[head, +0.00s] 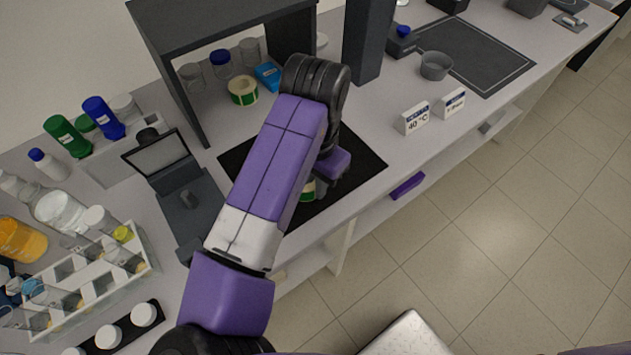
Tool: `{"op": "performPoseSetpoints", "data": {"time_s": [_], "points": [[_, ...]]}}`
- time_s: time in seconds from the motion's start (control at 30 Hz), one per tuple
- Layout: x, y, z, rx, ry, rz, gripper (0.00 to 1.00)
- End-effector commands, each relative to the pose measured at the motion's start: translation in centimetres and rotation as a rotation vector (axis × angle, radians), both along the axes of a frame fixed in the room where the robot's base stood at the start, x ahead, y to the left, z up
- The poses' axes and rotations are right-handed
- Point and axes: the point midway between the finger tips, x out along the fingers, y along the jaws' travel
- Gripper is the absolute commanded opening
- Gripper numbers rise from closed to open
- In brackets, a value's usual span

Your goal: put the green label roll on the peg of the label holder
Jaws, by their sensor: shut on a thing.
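My gripper (322,178) is over the dark mat in the middle of the bench, below the bend of my purple arm. My arm hides its fingertips. A green and cream label roll (308,189) shows in part at the gripper, beside my arm, and the gripper is shut on it. Most of this roll is hidden. A second roll with a green rim and cream side (243,90) stands on the bench under the dark shelf. I cannot make out the label holder or its peg.
The dark mat (360,165) is mostly bare. The dark shelf (185,85) stands behind it, with jars and a blue box beneath. A dark device with a tilted screen (158,152) stands left, above a tube rack (75,290). Two small signs (414,118) stand right.

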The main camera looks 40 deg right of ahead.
Motion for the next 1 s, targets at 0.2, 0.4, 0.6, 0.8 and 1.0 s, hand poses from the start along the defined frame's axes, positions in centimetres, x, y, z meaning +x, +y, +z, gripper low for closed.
{"op": "performPoseSetpoints", "data": {"time_s": [0.2, 0.4, 0.6, 0.8, 1.0], "points": [[0.0, 0.0, -0.1, 0.000, 0.000, 0.000, 0.37], [0.0, 0.0, 0.0, 0.000, 0.000, 0.000, 0.37], [0.0, 0.0, 1.2, 0.000, -0.001, 0.000, 0.37], [0.1, 0.0, 5.0, 0.001, -0.003, -0.001, 0.37], [0.0, 0.0, 9.0, 0.000, -0.002, -0.001, 0.37]]}}
